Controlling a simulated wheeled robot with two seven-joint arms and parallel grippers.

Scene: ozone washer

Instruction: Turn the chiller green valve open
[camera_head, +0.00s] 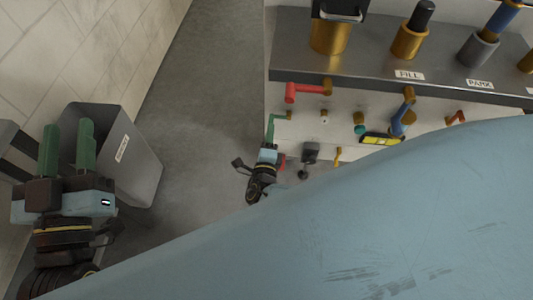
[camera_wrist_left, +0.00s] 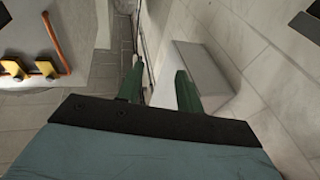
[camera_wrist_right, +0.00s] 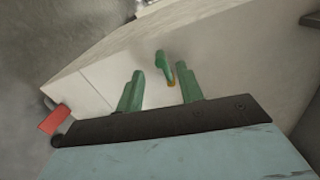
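The green valve handle (camera_head: 272,122) sticks out at the left end of the machine's lower front panel in the head view. In the right wrist view the green handle (camera_wrist_right: 162,64) with its small gold stem shows ahead, between the two fingers in the picture. My right gripper (camera_wrist_right: 160,78) is open, with nothing held. In the head view it (camera_head: 267,148) is just below the handle; its fingertips are hard to make out there, and I cannot tell whether they touch it. My left gripper (camera_head: 67,142) is open and empty at the far left, away from the panel.
A red valve handle (camera_head: 304,91) sits just above the green one. A blue handle (camera_head: 402,118) and a teal knob (camera_head: 359,129) are further right. A grey bin (camera_head: 140,165) stands near my left gripper. A large blue-grey surface covers the lower right. The floor between is clear.

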